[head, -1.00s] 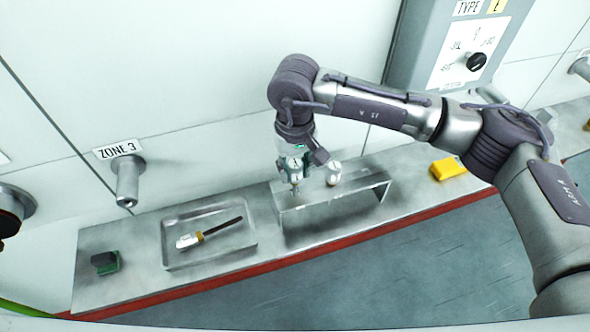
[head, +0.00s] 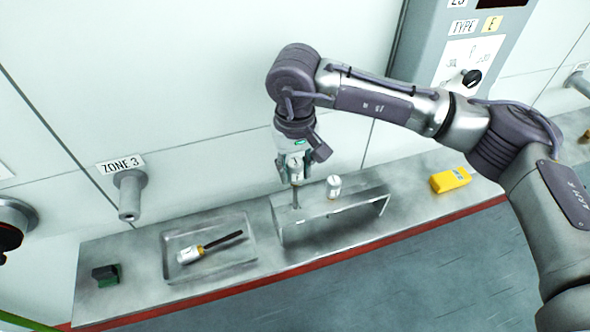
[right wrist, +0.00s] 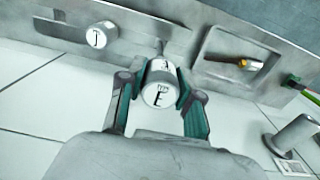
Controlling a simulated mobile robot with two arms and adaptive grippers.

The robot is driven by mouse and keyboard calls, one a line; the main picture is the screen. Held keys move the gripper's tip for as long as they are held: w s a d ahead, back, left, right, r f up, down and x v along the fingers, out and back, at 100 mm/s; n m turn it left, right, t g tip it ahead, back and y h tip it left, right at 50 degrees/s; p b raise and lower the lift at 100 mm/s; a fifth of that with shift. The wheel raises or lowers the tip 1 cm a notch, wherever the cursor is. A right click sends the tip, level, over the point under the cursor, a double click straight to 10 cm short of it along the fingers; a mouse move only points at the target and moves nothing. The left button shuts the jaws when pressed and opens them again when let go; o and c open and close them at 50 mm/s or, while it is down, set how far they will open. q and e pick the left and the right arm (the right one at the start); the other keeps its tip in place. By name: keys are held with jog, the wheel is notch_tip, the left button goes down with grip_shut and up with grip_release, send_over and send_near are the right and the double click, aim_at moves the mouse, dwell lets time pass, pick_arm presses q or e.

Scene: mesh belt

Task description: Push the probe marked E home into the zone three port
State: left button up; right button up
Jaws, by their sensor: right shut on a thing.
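My right gripper (head: 296,168) is shut on the white cap of a probe above the left end of the metal rack (head: 340,205). In the right wrist view, the cap of this probe (right wrist: 159,98) reads "TYPE E" between the two fingers (right wrist: 158,82). Its metal stem points down to the rack top; I cannot tell whether its tip is still in the hole. The zone three port (head: 129,197) is a grey tube sticking out of the wall under the "ZONE 3" label (head: 121,164), left of the gripper. It looks empty. My left gripper is not in view.
Another capped probe, marked J (right wrist: 101,35), stands in the rack. A shallow tray (head: 168,262) holds a probe with a dark stem (head: 205,247). A green-black block (head: 107,275) and a yellow device (head: 450,180) lie on the shelf. The cabinet sign reads "TYPE E" (head: 477,26).

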aim_at(296, 162)
jog(key=shift+r+p, duration=0.35)
jog(key=shift+r, duration=1.25)
